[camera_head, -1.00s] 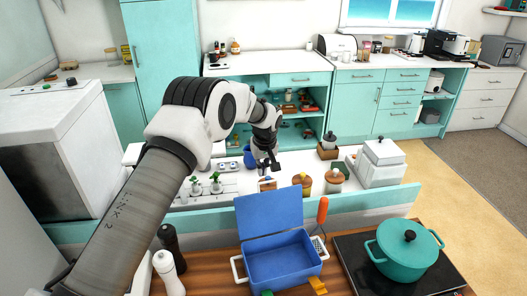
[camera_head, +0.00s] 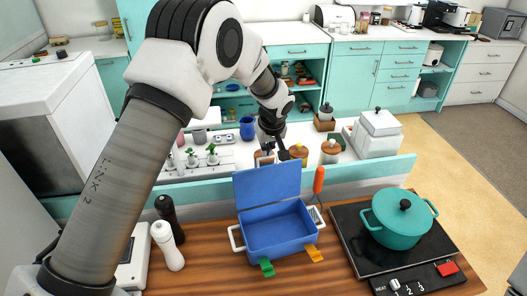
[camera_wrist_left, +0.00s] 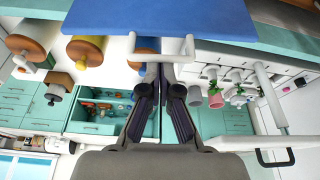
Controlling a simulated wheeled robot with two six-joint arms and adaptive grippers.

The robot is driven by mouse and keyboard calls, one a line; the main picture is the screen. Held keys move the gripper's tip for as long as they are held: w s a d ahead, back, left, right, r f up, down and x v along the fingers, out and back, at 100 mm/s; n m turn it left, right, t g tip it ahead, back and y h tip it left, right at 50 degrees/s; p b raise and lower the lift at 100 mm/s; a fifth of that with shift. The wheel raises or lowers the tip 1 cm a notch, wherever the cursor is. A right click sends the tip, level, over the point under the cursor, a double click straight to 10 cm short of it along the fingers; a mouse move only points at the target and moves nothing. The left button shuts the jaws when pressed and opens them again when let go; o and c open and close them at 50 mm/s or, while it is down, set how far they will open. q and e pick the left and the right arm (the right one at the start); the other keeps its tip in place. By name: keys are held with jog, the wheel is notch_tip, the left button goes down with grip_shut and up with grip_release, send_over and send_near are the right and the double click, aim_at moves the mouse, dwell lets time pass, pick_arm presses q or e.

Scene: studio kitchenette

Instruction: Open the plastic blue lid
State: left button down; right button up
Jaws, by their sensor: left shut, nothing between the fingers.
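The blue plastic lid (camera_head: 266,186) stands raised, hinged at the back edge of the blue box (camera_head: 277,240), whose inside is open to view. The box has white side handles, and green and orange latches hang at its front. My left gripper (camera_head: 279,157) is just behind the lid's top edge in the head view, fingers shut and empty. In the left wrist view the lid (camera_wrist_left: 160,14) fills the top edge, with a white handle below it close to the shut fingers (camera_wrist_left: 162,72). I cannot tell whether they touch. My right gripper is in neither view.
A teal pot (camera_head: 398,219) stands on the black hob (camera_head: 352,241) right of the box. An orange-handled utensil (camera_head: 319,180) is by the lid. Dark and white mills (camera_head: 167,247) stand at left. Jars and a white canister (camera_head: 378,136) line the counter behind.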

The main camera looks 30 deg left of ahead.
pick_arm(q)
jog(key=v, duration=1.2)
jog(key=shift+w+a+f, duration=0.1)
